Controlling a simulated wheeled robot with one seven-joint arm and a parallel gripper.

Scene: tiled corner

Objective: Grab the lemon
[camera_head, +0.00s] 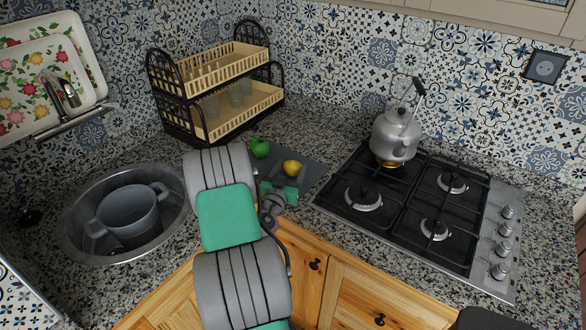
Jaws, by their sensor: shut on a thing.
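The yellow lemon (293,168) is on or just above the dark board (318,170) on the granite counter, between the sink and the stove. My gripper (289,170) reaches over the board, and its jaws are closed around the lemon, one finger on each side. The near part of the lemon is close to the gripper's palm. I cannot tell whether the lemon touches the board. A green apple or pepper-like item (260,148) sits on the board to the left of the lemon, apart from it.
A two-tier dish rack (228,93) with glasses stands behind. A gas stove (420,205) with a kettle (395,135) is to the right. A round sink (75,225) with a grey pot (130,215) is to the left. Floral trays (45,75) lean on the wall.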

